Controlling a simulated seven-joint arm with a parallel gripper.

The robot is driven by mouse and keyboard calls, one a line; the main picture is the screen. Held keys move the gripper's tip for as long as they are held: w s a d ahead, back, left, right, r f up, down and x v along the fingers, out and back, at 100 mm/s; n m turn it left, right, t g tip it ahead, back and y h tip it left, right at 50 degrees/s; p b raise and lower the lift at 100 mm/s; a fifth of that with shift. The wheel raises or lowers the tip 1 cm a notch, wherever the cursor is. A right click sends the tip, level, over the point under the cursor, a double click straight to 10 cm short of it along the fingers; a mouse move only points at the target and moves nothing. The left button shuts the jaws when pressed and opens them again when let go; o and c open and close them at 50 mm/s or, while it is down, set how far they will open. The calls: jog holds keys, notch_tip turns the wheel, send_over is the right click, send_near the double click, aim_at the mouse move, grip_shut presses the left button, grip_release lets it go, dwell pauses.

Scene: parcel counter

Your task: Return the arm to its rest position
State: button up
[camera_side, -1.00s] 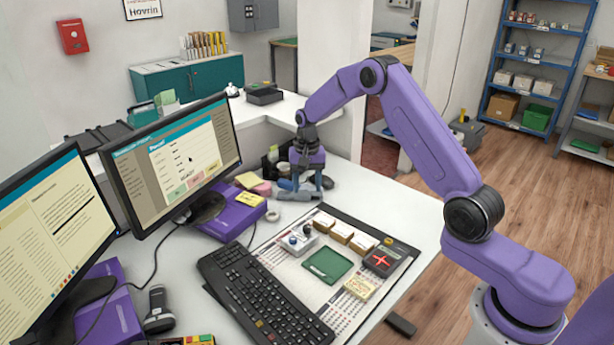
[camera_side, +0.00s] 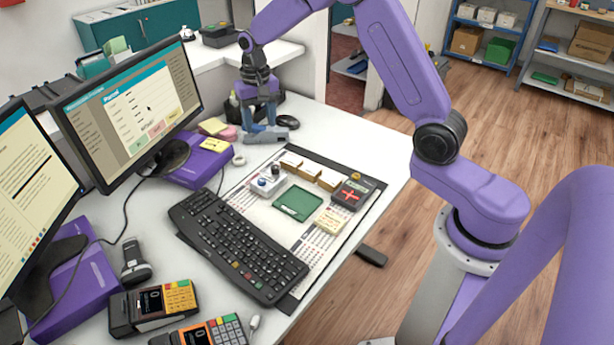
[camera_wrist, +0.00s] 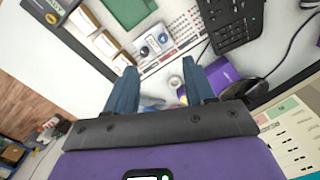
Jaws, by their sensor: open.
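My purple arm reaches over the white counter (camera_side: 335,121) in the side view. My gripper (camera_side: 262,136) hangs low at the back of the counter, behind the black-edged mat. In the wrist view my gripper (camera_wrist: 161,70) shows two blue fingers spread apart with nothing held between them. Small items and a roll of tape (camera_wrist: 176,81) show beyond the gap. In the side view the fingers partly blend with grey and dark items around them, so I cannot tell whether they touch anything.
The mat holds a green tray (camera_side: 298,203), small boxes and a dark device with a red cross (camera_side: 351,194). A keyboard (camera_side: 238,246), monitors (camera_side: 132,112), a purple box (camera_side: 197,163) and card terminals (camera_side: 152,307) fill the left. The counter's right strip is clear.

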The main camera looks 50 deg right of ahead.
jog(key=s+a+r+n, duration=0.3)
jog(key=s+a+n, duration=0.15)
jog(key=s, duration=0.45)
jog(key=s+a+r+n, duration=0.3)
jog(key=s+a+n, duration=0.15)
jog(key=s, duration=0.35)
jog(key=s+d+n, duration=0.3)
jog(key=s+n, duration=0.5)
jog(key=s, duration=1.3)
jog(key=shift+s+r, duration=0.25)
jog(key=shift+s, duration=0.05)
